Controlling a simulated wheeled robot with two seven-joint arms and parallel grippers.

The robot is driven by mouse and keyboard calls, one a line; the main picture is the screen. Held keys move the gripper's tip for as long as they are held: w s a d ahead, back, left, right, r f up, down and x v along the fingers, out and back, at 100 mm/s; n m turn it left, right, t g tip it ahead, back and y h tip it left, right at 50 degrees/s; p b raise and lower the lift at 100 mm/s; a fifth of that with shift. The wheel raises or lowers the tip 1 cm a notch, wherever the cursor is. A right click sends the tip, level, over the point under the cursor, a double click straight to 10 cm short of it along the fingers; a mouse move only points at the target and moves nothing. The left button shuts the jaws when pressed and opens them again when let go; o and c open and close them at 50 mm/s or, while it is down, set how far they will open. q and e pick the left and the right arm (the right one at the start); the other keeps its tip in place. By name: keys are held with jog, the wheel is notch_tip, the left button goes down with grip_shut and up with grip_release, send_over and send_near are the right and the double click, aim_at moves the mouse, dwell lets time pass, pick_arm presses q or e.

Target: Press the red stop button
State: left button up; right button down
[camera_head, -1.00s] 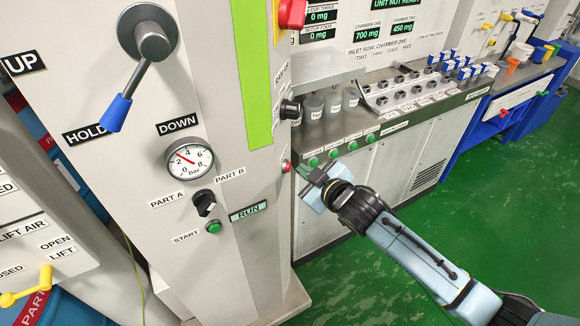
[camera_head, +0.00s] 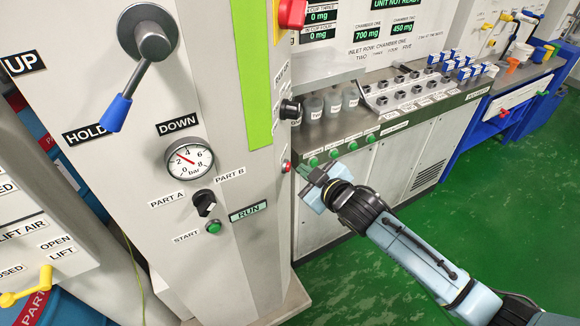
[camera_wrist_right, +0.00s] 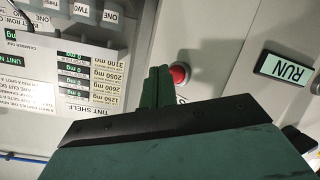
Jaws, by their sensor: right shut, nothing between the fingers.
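The red stop button (camera_head: 286,166) sits on the right edge of the grey cabinet front, right of the RUN display (camera_head: 248,212). It also shows in the right wrist view as a red dome (camera_wrist_right: 179,75). My right gripper (camera_head: 303,172) is shut and empty, its fingertips just right of the button in the head view. In the right wrist view the closed green fingers (camera_wrist_right: 156,72) lie beside the button; I cannot tell whether they touch it. My left gripper is not in view.
A green start button (camera_head: 213,227), a black selector (camera_head: 204,203) and a gauge (camera_head: 189,159) are on the cabinet. A black knob (camera_head: 290,109) juts out above the red button. The counter (camera_head: 400,122) with several bottles runs behind my arm. Green floor is open at right.

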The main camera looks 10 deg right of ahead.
jog(key=shift+a, duration=0.1)
jog(key=shift+w+a, duration=0.2)
jog(key=shift+a, duration=0.1)
jog(key=shift+w+a, duration=0.15)
jog(key=shift+a, duration=0.25)
dwell(1.0)
jog(key=shift+d+p, duration=0.15)
jog(key=shift+p, duration=0.2)
jog(key=shift+s+d+p, duration=0.35)
jog(key=shift+d+p, duration=0.05)
jog(key=shift+d, duration=0.25)
jog(key=d, duration=0.1)
jog(key=s+d+p, duration=0.1)
jog(key=d, duration=0.1)
jog(key=s+d+p, duration=0.1)
jog(key=shift+s+d, duration=0.1)
jog(key=shift+d, duration=0.15)
